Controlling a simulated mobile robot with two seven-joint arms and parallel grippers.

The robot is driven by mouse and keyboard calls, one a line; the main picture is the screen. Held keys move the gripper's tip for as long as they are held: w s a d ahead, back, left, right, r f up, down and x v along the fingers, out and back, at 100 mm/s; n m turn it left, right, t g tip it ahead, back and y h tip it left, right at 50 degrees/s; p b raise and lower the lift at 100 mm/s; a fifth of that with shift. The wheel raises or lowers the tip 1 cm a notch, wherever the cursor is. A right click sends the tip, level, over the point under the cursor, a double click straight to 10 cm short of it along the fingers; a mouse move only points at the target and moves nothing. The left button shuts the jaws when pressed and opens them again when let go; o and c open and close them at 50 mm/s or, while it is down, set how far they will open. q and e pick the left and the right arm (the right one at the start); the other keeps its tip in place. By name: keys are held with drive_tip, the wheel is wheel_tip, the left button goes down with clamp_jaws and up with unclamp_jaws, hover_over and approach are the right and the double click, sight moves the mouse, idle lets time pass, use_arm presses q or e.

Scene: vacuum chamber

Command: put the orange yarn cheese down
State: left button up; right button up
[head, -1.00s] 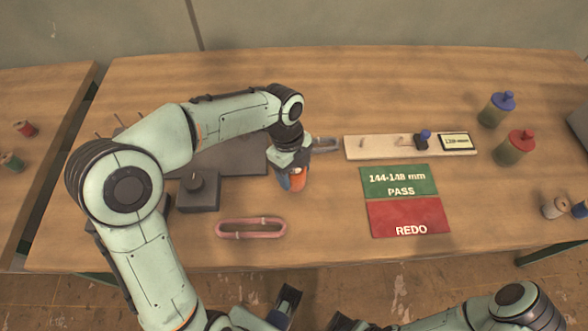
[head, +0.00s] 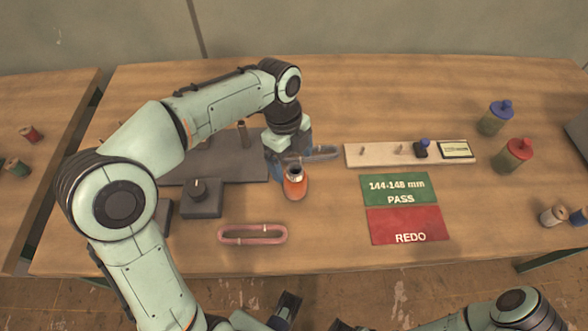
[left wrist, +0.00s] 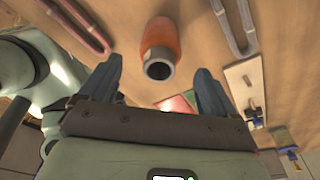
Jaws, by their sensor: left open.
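The orange yarn cheese (head: 294,187) stands upright on the wooden table, just right of the dark grey plate. Its open grey core end faces up. In the left wrist view the cheese (left wrist: 160,45) lies beyond the fingertips, and the space between the fingers is empty. My left gripper (head: 290,158) is open, behind the cheese and apart from it; its two blue-grey fingers show in the left wrist view (left wrist: 158,85).
A pink skein (head: 252,234) lies in front of the cheese. A dark knob box (head: 202,203) is to its left. A grey skein (head: 322,153) is behind it. The green PASS mat (head: 400,188) and red REDO mat (head: 409,225) are to the right, near a gauge board (head: 380,152).

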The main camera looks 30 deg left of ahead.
use_arm(q)
drive_tip(key=r, duration=0.4)
drive_tip(key=shift+w+a+r+p, duration=0.1)
drive_tip(key=shift+a+r+p, duration=0.1)
drive_tip(key=shift+a+p, duration=0.15)
drive_tip(key=shift+d, duration=0.1)
